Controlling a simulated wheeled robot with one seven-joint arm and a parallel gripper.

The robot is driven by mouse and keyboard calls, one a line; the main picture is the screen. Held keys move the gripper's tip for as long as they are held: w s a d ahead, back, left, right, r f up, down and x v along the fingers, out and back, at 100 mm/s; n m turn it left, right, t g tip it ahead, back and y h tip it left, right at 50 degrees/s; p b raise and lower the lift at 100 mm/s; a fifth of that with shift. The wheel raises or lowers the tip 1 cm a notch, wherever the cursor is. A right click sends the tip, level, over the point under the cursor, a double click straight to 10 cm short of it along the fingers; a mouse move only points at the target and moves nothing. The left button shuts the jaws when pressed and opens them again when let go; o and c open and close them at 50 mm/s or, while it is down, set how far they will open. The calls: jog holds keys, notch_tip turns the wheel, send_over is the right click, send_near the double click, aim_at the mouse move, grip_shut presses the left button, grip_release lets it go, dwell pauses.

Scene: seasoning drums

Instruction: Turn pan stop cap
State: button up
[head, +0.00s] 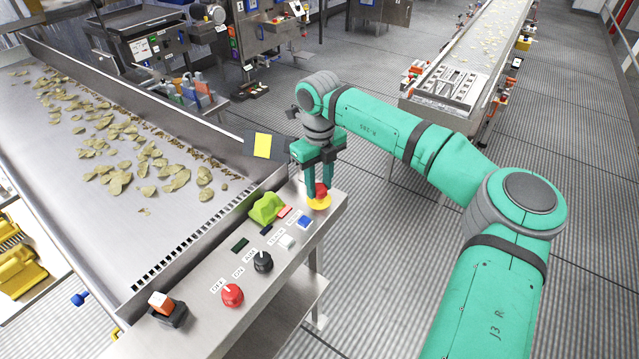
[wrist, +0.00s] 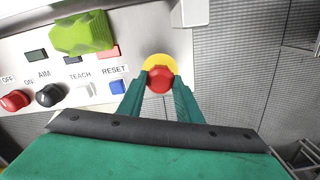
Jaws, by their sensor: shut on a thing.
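The red stop cap (head: 321,189) sits on a round yellow base (head: 319,203) at the far right end of the grey control panel (head: 262,308). In the wrist view, the red cap (wrist: 160,79) shows between the green fingers, with the yellow base (wrist: 158,61) behind it. My gripper (head: 320,187) points down over the panel. Its two fingers (wrist: 160,84) are shut on the red cap, one on each side. The fingers partly hide the cap in the head view. Whether the cap is turned cannot be told.
A crumpled green cloth (head: 266,207) lies on the panel beside the cap. Blue (head: 304,222) and white (head: 287,241) buttons, a black knob (head: 263,261) and a red knob (head: 232,294) line the panel. A conveyor pan (head: 60,165) with chips lies left; open floor lies right.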

aim_at(319, 187)
dwell(0.4)
jog(key=o, duration=1.1)
jog(key=shift+c, duration=0.2)
notch_tip(319, 187, up, 11)
jog(key=shift+w+f, duration=0.1)
